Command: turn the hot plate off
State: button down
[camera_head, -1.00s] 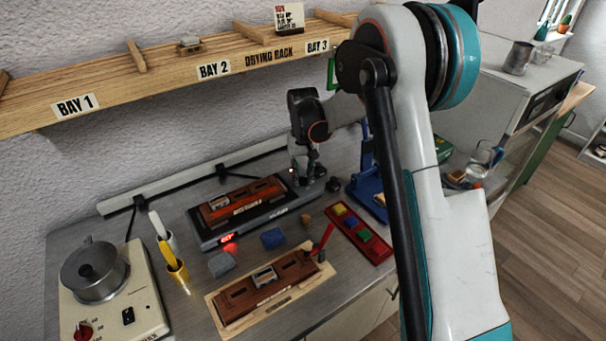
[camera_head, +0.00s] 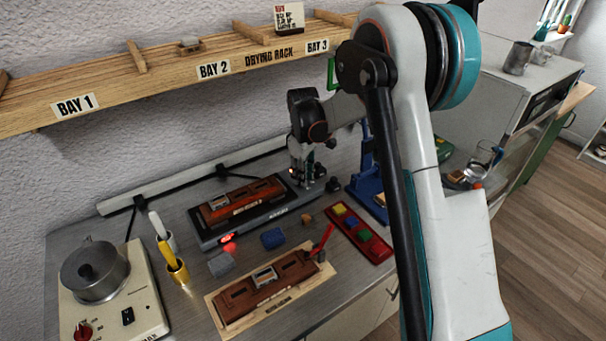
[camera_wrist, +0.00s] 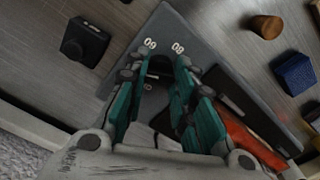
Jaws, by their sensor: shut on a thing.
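The dark slab-like hot plate (camera_head: 225,236) lies near the wall, with a red-brown wooden piece (camera_head: 240,200) on top. A red light (camera_head: 227,238) glows at its front left. My gripper (camera_head: 305,178) is down at its right end. In the wrist view, the slab (camera_wrist: 200,45) bears the marks 60 and 80. My gripper's fingers (camera_wrist: 160,68) are close around a small dark knob (camera_wrist: 158,66) beside these marks; the fingers partly hide it. A cream unit (camera_head: 140,285) with a metal pot (camera_head: 95,272) and a red knob (camera_head: 83,331) stands at the far left.
A black block (camera_head: 333,184) sits just right of the slab. Blue (camera_head: 273,238) and grey (camera_head: 222,264) blocks lie in front, with a red tray (camera_head: 360,235) of coloured pieces to the right. A wooden drying rack (camera_head: 150,80) runs along the wall above.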

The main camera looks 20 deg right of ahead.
jog(key=n, duration=1.2)
jog(key=shift+n, duration=0.3)
dwell(0.4)
jog(key=c, duration=1.3)
grip_release()
notch_tip(320, 180, up, 12)
